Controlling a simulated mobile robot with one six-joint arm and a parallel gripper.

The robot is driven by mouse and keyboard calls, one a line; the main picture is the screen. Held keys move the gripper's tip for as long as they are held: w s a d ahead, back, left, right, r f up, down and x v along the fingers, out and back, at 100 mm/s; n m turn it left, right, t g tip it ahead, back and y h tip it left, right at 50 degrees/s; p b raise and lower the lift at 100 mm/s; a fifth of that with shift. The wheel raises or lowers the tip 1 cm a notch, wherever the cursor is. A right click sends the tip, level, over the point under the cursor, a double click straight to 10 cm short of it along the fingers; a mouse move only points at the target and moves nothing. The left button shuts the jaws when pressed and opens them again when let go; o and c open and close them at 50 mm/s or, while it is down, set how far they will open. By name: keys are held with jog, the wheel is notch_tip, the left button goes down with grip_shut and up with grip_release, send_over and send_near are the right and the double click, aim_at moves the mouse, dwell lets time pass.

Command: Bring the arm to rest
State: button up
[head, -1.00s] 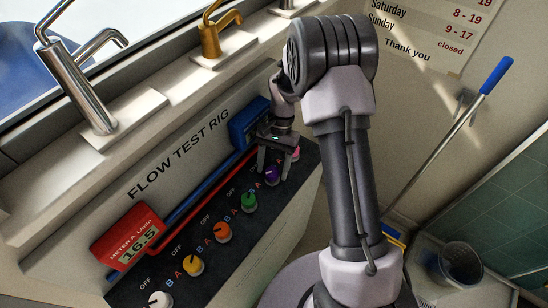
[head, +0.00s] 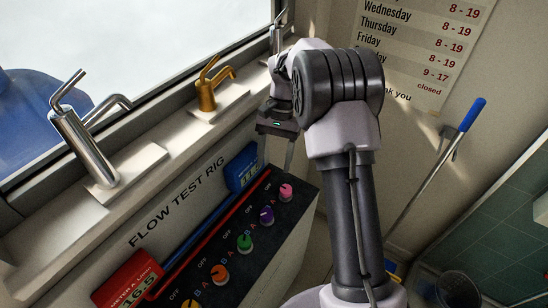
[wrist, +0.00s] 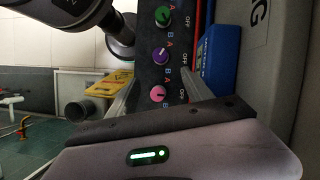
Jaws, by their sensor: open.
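My gripper (head: 275,153) is raised above the far end of the flow test rig's dark panel (head: 270,236) in the head view, apart from the knobs. Its fingers are partly hidden by my arm. In the wrist view the two fingers of my gripper (wrist: 160,90) stand apart with nothing held between them. Beyond them lie the pink knob (wrist: 157,94), the purple knob (wrist: 161,56) and the green knob (wrist: 163,17).
A blue meter (head: 243,168) and a red meter (head: 128,279) sit on the rig. A brass tap (head: 211,84) and a chrome tap (head: 88,140) stand on the ledge. A blue-handled pole (head: 440,165) leans at the right, near a dark bucket (head: 455,288).

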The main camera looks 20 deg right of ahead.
jog(key=s+a+r+n+t+b, duration=0.2)
jog(key=s+a+r+t+b, duration=0.25)
jog(key=s+r+b, duration=0.35)
jog(key=s+a+f+t+b, duration=0.2)
jog(key=s, duration=0.6)
jog(key=s+a+f+n+t+b, duration=0.1)
jog(key=s+a+f+t+b, duration=0.1)
jog(key=s, duration=0.6)
jog(key=shift+s+f+t+h+b, duration=0.25)
jog(key=shift+s+t+h+b, duration=0.1)
jog(key=shift+t+h+b, duration=0.15)
